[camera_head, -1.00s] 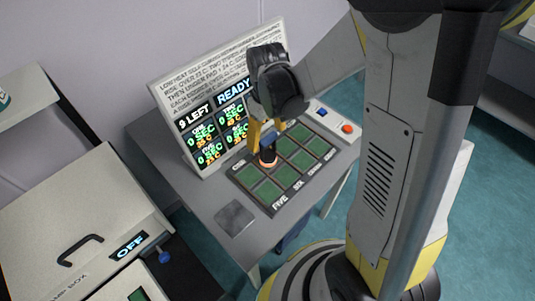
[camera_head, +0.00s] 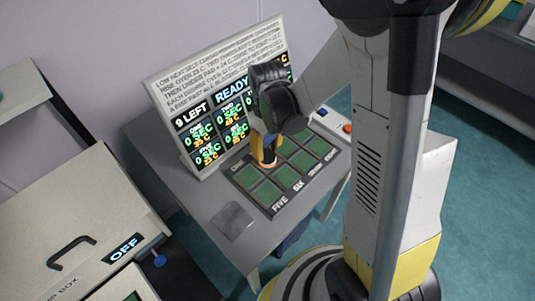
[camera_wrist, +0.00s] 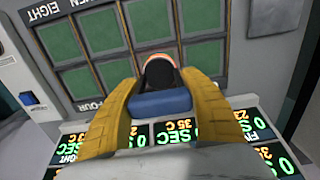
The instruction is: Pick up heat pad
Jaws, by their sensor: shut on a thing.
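I take the heat pad (camera_head: 268,160) to be the small black piece with a glowing orange rim on the green-celled board (camera_head: 245,183). In the wrist view the heat pad (camera_wrist: 160,72) has a black body, an orange rim and a blue grip part. My gripper (camera_head: 264,143) reaches down over it in the head view. In the wrist view my gripper's yellow fingers (camera_wrist: 159,100) are shut on its blue part from both sides.
A screen panel (camera_head: 190,100) with text and timers stands right behind the board. A red button (camera_head: 347,128) is on a white box at the right. A lidded box marked OFF (camera_head: 125,247) stands at the left.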

